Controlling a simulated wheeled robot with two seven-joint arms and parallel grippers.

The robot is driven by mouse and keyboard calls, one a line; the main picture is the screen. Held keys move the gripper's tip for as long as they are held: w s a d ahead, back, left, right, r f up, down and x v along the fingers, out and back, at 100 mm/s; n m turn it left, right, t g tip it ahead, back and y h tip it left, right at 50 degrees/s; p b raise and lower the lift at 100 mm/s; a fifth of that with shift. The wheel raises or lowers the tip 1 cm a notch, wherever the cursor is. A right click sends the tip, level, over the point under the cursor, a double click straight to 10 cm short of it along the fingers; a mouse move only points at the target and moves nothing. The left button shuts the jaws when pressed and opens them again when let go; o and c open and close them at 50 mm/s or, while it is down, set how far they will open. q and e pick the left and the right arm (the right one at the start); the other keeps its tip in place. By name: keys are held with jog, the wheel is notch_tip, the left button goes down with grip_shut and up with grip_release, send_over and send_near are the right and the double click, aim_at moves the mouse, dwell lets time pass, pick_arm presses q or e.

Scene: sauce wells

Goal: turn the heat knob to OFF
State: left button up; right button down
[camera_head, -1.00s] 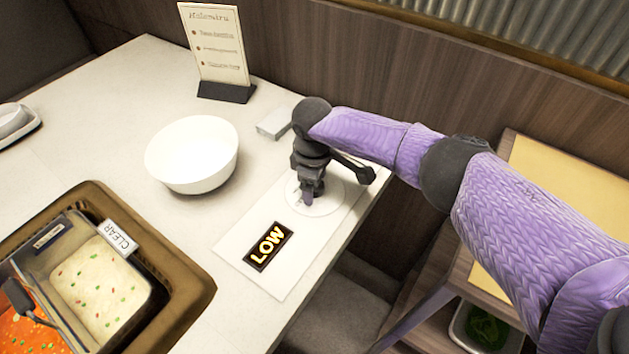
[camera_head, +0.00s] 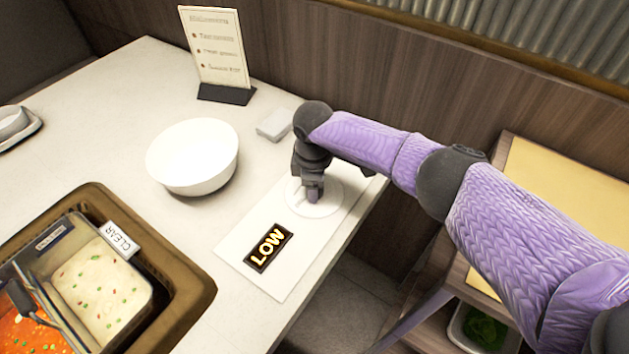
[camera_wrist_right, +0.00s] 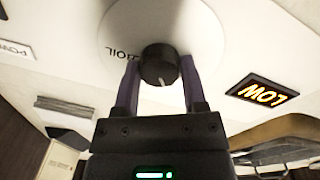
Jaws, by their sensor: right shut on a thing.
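The heat knob (camera_wrist_right: 159,66) is a small black round knob with a pale pointer line, on a white round dial (camera_head: 318,207). In the right wrist view it sits between the two fingers of my right gripper (camera_wrist_right: 160,84), which is shut on it. In the head view my right gripper (camera_head: 314,194) points down over the dial and hides most of the knob. A dark display (camera_head: 268,248) on the white panel (camera_head: 245,234) reads LOW in glowing letters. My left gripper is not in view.
A white bowl (camera_head: 193,157) stands left of the panel. A menu stand (camera_head: 216,50) and a small pale box (camera_head: 275,124) are behind. A brown basket (camera_head: 190,292) with food tubs and a CLEAR label sits at the lower left. The table's right edge is close to the panel.

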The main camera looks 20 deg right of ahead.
jog(key=n, duration=0.5)
jog(key=shift+n, duration=0.3)
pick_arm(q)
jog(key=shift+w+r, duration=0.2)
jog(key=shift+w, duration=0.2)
pick_arm(e)
jog(key=shift+n, duration=0.7)
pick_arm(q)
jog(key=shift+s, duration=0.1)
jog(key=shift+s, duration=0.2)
pick_arm(e)
jog(key=shift+c, duration=0.7)
grip_release()
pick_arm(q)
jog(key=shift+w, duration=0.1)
